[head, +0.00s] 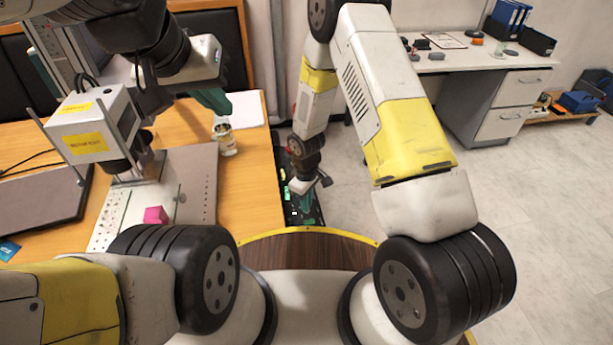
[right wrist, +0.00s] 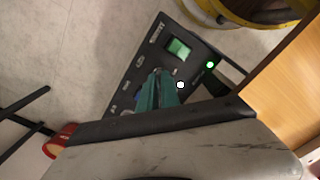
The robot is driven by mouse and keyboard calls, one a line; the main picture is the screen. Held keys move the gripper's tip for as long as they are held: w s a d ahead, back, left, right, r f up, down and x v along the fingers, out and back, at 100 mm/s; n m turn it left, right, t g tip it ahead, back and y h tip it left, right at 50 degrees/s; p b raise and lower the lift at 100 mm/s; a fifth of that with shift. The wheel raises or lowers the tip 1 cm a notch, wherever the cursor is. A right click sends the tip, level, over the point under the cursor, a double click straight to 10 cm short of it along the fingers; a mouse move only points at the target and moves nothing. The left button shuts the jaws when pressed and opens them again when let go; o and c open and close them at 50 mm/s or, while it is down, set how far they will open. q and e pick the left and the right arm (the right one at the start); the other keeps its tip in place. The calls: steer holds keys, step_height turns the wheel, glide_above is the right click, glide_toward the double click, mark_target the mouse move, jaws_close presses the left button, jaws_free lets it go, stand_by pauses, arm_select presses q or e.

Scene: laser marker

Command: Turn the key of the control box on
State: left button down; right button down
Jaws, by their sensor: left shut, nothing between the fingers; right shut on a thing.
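The control box (head: 292,217) is a black panel with green lights, low beside the desk's right edge in the head view. In the right wrist view its panel (right wrist: 128,92) shows a lit green rocker switch (right wrist: 178,48), a green lamp (right wrist: 210,65) and a white round spot. My right gripper (head: 306,201) is down at the panel. Its teal fingers (right wrist: 157,92) are shut on the key, which they hide, so its turn angle cannot be told.
A red part (right wrist: 58,140) shows at the left in the right wrist view. Open floor lies to the right.

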steer(key=shift+w, duration=0.1)
stand_by(0.3)
steer(key=c, duration=1.6)
jaws_free()
steer(key=shift+r, duration=3.95)
